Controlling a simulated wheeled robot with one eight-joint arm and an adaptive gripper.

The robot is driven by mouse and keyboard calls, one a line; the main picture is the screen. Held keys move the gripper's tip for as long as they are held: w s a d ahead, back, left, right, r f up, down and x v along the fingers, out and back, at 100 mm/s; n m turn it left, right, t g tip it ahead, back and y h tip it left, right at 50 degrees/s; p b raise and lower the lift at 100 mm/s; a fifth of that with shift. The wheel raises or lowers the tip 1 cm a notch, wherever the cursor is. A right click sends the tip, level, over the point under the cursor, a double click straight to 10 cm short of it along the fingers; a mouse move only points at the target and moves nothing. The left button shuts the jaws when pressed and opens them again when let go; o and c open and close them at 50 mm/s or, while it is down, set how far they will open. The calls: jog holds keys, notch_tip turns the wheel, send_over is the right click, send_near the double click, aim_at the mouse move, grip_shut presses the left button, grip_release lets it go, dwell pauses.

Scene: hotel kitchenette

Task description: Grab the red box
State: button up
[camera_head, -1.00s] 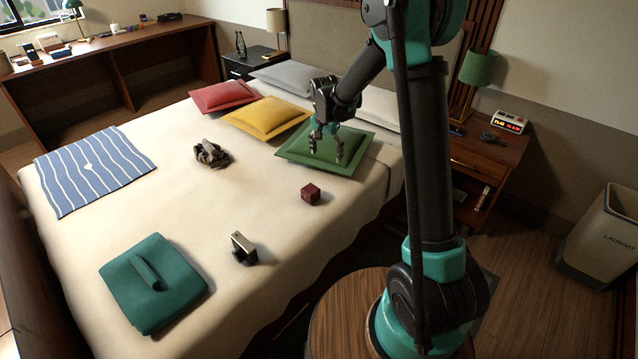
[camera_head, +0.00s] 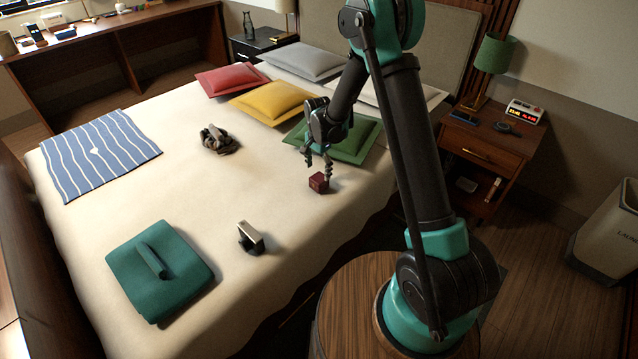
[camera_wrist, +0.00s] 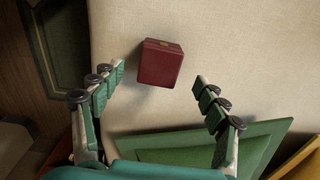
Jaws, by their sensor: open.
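The red box (camera_head: 318,183) is a small dark red cube on the cream bed cover, near the bed's right side. In the wrist view the red box (camera_wrist: 160,63) lies just beyond the fingertips, in line with the gap between them. My gripper (camera_head: 318,167) is open and empty, close above the box in the head view. In the wrist view my gripper (camera_wrist: 159,79) has its two green fingers spread wider than the box, and no contact shows.
A green pillow (camera_head: 352,142) lies just behind the box, with yellow (camera_head: 268,101) and red (camera_head: 230,80) pillows further left. A dark crumpled item (camera_head: 219,140), a watch-like object (camera_head: 250,237) and a folded teal cloth (camera_head: 160,270) lie on the bed. The cover around the box is clear.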

aim_at(318, 178)
jog(key=shift+f, duration=3)
jog(key=c, duration=1.3)
